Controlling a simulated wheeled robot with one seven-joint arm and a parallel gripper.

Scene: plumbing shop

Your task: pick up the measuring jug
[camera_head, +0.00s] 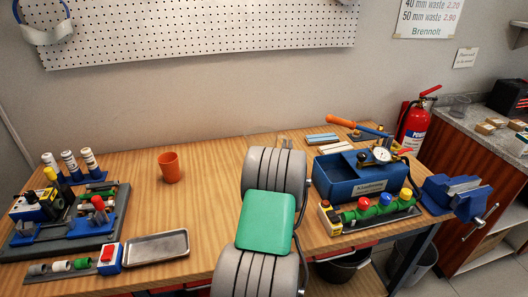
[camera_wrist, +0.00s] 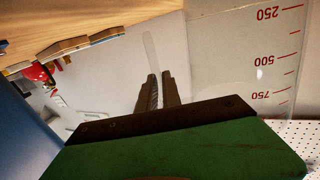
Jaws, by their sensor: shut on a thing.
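The measuring jug (camera_wrist: 262,62) is clear, with red marks and the numbers 250, 500 and 750, at the right of the wrist view. The numbers appear upside down there, as the whole view is turned over. My gripper (camera_wrist: 156,90) is shut on a pale, clear strip that looks like the jug's handle. The jug's base is out of frame, so I cannot tell if it touches the bench. In the head view my own arm hides the gripper and most or all of the jug.
On the wooden workbench (camera_head: 215,200) stand an orange cup (camera_head: 169,167), a metal tray (camera_head: 155,247) and a fittings board at left. Clear bench lies around the cup.

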